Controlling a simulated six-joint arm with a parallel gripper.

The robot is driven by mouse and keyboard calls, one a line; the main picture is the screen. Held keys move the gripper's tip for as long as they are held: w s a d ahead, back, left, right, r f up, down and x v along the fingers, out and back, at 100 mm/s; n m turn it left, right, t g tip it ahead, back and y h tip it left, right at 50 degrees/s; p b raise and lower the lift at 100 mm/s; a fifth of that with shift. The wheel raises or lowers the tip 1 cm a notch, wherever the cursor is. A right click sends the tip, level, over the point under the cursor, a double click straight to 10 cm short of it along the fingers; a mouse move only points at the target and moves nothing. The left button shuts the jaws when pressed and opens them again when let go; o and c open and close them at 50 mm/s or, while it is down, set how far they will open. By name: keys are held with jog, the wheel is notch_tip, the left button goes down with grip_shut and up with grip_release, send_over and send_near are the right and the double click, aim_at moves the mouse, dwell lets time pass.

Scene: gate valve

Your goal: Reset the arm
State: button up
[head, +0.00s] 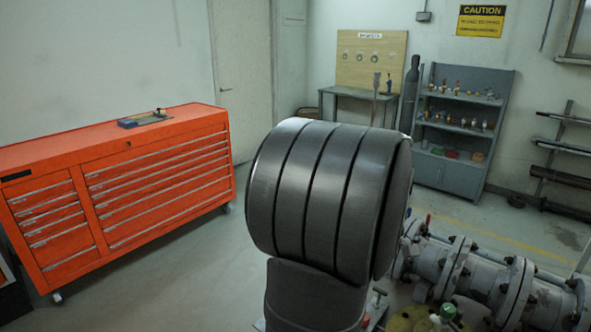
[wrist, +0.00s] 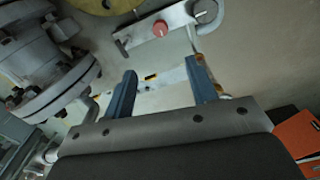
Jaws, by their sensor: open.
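My gripper (wrist: 160,97) shows in the wrist view with two blue fingers spread apart and nothing between them. It is open and empty. A dark, thick joint of my arm fills the middle of the head view and hides what is behind it, and my gripper does not show there. Beyond the fingers in the wrist view is a grey plate with a red round knob (wrist: 160,28). A flanged grey pipe (wrist: 48,60) is at the left of the wrist view, and grey flanged pipework (head: 480,275) also shows at the lower right of the head view.
An orange tool cabinet (head: 120,190) on casters stands at the left. A grey shelf unit (head: 460,125) and a workbench (head: 360,95) with a pegboard stand at the back. A pipe rack (head: 562,150) is at the right. Open floor (head: 185,270) lies between the cabinet and my arm.

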notch_tip(320, 180, down, 17)
jog(key=shift+r, duration=0.1)
dwell(0.4)
